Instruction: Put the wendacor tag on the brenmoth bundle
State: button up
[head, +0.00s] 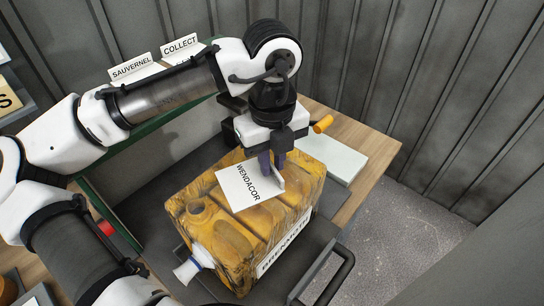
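The brenmoth bundle (228,237) is a block of yellow-brown jerry cans with dark streaks, with a white BRENMOTH label (285,246) on its front right side. It sits on a dark tray-like base (318,242). The white wendacor tag (240,183) lies over the bundle's top, its lettering readable and a small upright flap at its right end. Whether the tag rests fully on the cans cannot be told. My gripper (272,168) points down at the flap, its dark fingertips right at it. Whether the fingers pinch the flap or stand slightly apart from it is unclear.
Signs reading SAUVERNEL (131,67) and COLLECT (180,47) stand on a green-edged rack behind my arm. A white slab (338,160) and an orange-handled item (322,124) lie on the wooden table (372,152) behind the bundle. Ribbed grey walls close the back and right.

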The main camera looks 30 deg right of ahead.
jog(key=shift+o, duration=0.9)
notch_tip(320, 180, up, 12)
jog(key=b, duration=0.1)
jog(key=shift+r, duration=0.2)
